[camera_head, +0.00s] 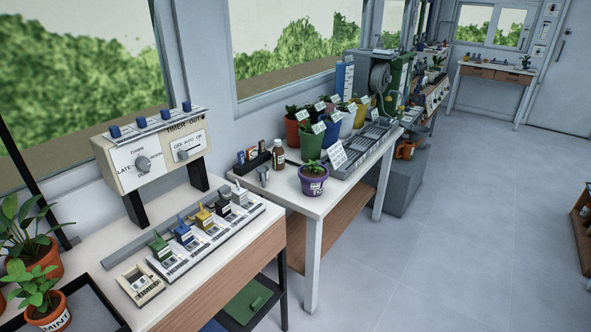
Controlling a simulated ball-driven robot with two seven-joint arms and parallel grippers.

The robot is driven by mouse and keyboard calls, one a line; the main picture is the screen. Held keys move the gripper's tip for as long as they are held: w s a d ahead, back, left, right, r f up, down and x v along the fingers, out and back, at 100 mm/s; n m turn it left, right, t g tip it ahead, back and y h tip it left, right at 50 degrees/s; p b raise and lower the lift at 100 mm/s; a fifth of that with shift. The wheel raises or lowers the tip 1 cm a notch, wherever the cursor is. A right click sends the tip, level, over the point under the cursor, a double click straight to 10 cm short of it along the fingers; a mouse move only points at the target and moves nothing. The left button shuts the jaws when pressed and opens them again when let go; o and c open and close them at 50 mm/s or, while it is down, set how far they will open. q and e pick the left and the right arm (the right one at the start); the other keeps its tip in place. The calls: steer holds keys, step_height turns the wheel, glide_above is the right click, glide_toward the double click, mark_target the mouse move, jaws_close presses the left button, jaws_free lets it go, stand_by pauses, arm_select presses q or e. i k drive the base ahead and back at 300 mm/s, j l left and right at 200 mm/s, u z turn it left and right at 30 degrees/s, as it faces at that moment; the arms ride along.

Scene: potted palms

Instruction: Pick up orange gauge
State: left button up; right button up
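A row of small gauge-like devices stands in a grey rack (214,236) on the near white table. One of them is yellow-orange (204,218) and is the closest in colour to an orange gauge. It stands between a blue one (183,234) and a black one (223,208). A green one (160,247) is at the near end and a whitish one (240,196) at the far end. They are too small to read. Neither of my grippers is in view.
Behind the rack stands a beige timer panel (156,151) on black legs. Potted plants (47,309) are at the lower left. The second table (310,203) holds a purple pot (313,181) and a brown bottle (278,156). The floor (450,240) to the right is clear.

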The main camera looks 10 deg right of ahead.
mark_target(251, 153)
steer(key=i+l+u, duration=0.1)
steer(key=i+l, duration=0.45)
steer(key=l, duration=0.15)
steer(key=i+l+u, duration=0.15)
steer(key=i+l, duration=0.35)
steer(key=l, duration=0.25)
steer(key=u, duration=0.05)
